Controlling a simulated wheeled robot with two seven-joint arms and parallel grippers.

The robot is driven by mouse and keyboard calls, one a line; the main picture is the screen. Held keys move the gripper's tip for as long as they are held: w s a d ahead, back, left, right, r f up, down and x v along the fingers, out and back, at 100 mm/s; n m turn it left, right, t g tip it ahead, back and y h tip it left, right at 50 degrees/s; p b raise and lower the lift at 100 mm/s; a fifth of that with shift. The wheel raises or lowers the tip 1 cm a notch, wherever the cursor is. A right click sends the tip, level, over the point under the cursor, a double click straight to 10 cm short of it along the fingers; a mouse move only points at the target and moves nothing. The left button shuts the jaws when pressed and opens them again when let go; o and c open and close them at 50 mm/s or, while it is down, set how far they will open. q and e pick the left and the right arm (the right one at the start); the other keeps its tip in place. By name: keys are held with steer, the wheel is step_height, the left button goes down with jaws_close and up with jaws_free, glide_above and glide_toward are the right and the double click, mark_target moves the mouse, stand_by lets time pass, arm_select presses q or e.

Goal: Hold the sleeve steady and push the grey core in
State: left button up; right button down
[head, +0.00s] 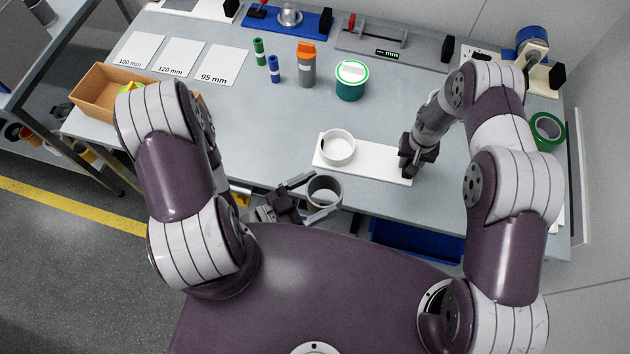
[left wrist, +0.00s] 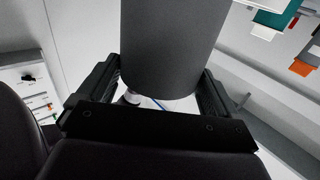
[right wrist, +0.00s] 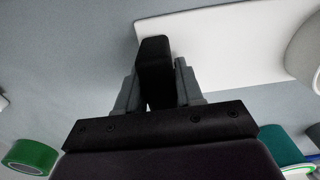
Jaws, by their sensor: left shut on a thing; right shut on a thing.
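The grey core (head: 325,190), a hollow grey cylinder, is between the fingers of my left gripper (head: 308,198), off the table's front edge. The core (left wrist: 168,45) fills the gap between both fingers in the left wrist view. The white sleeve (head: 338,148) is a short open ring on a white base plate (head: 376,170) on the table; its bore looks empty. The core is apart from the sleeve, nearer to me. My right gripper (head: 418,160) is shut on a black block (right wrist: 154,58) at the plate's right end.
A grey canister with orange lid (head: 306,68), a green jar (head: 351,85) and small green and blue cylinders (head: 274,70) stand behind. A cardboard box (head: 96,92) is at left, green tape (head: 546,130) at right. A blue bin (head: 405,238) sits below the front edge.

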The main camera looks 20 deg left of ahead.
arm_select(q)
steer(key=w+r, duration=0.3)
steer(key=w, duration=0.6)
steer(key=w+r+y, duration=0.1)
steer(key=w+r, duration=0.2)
steer(key=w, duration=0.6)
steer(key=shift+a+r+t, duration=0.15)
steer(key=shift+a+t, duration=0.2)
steer(key=shift+t, duration=0.05)
steer(key=shift+f, duration=2.9)
steer(key=shift+f, duration=2.45)
steer(key=shift+r, duration=0.1)
